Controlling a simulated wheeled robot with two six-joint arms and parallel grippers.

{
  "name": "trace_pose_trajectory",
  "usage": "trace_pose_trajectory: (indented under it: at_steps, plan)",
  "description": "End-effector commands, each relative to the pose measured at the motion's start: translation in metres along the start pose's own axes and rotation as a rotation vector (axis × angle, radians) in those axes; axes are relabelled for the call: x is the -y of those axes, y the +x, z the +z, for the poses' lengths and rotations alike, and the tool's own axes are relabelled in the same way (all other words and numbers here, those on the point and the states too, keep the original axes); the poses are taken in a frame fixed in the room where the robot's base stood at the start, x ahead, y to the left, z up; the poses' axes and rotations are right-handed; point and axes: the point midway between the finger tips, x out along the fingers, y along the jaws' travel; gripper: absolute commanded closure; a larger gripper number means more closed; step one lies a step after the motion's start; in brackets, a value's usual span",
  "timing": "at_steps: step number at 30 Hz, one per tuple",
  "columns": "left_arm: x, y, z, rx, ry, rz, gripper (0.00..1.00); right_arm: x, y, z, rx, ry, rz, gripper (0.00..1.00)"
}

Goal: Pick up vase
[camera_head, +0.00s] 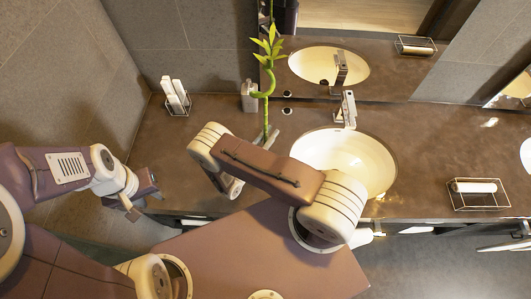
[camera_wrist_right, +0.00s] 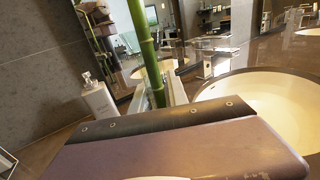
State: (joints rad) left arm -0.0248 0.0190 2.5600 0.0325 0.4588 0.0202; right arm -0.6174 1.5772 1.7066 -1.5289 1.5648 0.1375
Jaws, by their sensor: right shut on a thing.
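A green bamboo plant (camera_head: 270,75) rises from the vase beside the mirror in the head view. Its stem (camera_wrist_right: 145,50) stands near upright in the wrist view. The vase (camera_wrist_right: 172,90) looks like clear glass around the lower stem, and its base is hidden behind my right gripper. My right gripper (camera_head: 268,141) is at the foot of the plant, shut on the vase. Most of its fingers are hidden by my right arm. My left gripper (camera_head: 138,205) hangs empty off the counter's front edge at the left, and its finger gap is unclear.
A soap dispenser (camera_head: 249,96) stands just left of the plant. A wire holder with rolled white towels (camera_head: 175,96) is at the back left. The basin (camera_head: 345,155) and faucet (camera_head: 347,108) lie to the right. A towel rack (camera_head: 477,193) is farther right.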

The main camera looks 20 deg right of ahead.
Motion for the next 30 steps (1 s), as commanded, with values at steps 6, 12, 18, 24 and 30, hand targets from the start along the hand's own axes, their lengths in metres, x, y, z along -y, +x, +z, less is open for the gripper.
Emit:
trace_pose_trajectory:
  at_steps: [6, 12, 18, 24, 30]
  plan:
    - [0.0000, 0.0001, 0.0000, 0.000, 0.000, 0.000, 0.64, 0.0004, 0.0000, -0.0004, -0.001, -0.002, -0.001, 1.00]
    - [0.0000, 0.0001, 0.0000, 0.000, 0.000, 0.000, 0.64, 0.0004, 0.0000, -0.0005, -0.001, -0.002, -0.001, 1.00]
    - [0.0000, 0.0001, 0.0000, 0.000, 0.000, 0.000, 0.64, 0.0004, 0.0000, -0.0005, -0.001, -0.002, -0.001, 1.00]
    - [0.0000, 0.0000, 0.0000, 0.000, 0.000, 0.000, 0.64, 0.0003, 0.0000, 0.0000, 0.000, -0.002, -0.001, 1.00]
    - [0.0000, 0.0022, 0.0002, 0.000, 0.000, 0.000, 0.64, -0.0004, 0.0001, 0.0060, 0.001, 0.000, -0.001, 1.00]
